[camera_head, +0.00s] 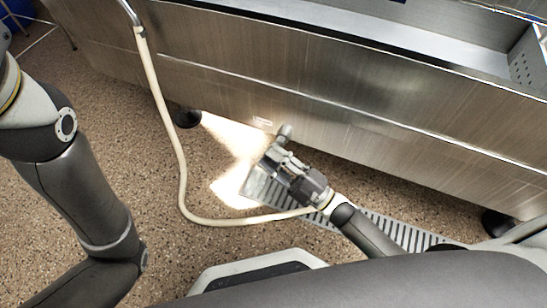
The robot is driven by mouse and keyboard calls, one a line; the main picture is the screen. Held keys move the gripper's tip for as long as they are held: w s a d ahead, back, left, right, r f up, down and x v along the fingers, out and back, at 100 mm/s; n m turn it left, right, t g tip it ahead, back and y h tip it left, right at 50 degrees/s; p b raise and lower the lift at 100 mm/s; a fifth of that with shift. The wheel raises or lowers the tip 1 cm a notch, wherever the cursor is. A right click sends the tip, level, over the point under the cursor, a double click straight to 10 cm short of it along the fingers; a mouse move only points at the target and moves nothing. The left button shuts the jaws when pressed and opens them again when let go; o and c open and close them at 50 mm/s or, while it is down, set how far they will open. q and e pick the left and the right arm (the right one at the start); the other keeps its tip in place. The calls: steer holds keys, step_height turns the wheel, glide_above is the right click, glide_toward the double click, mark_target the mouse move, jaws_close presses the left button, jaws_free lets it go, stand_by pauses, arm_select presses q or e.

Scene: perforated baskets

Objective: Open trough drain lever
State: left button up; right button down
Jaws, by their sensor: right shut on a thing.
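The steel trough (330,110) stretches across the upper part of the head view. My right gripper (277,152) is low at the trough's front, above the floor grate. Its fingers are shut on the drain lever (285,131), a grey, rounded part at the fingertips below the trough's lower edge. Most of the lever is hidden by the fingers. My left arm shows at the left, but its gripper is out of view.
A cream hose (181,170) hangs down the trough and loops across the floor to beside my right wrist. A slotted floor grate (400,233) runs under my right arm. Dark trough feet (187,118) stand on the speckled floor. A perforated basket (524,65) is in the trough at right.

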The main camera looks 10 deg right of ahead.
steer(key=c, duration=1.4)
jaws_free()
steer(key=shift+c, duration=0.2)
steer(key=v, duration=1.2)
steer(key=shift+f, duration=0.1)
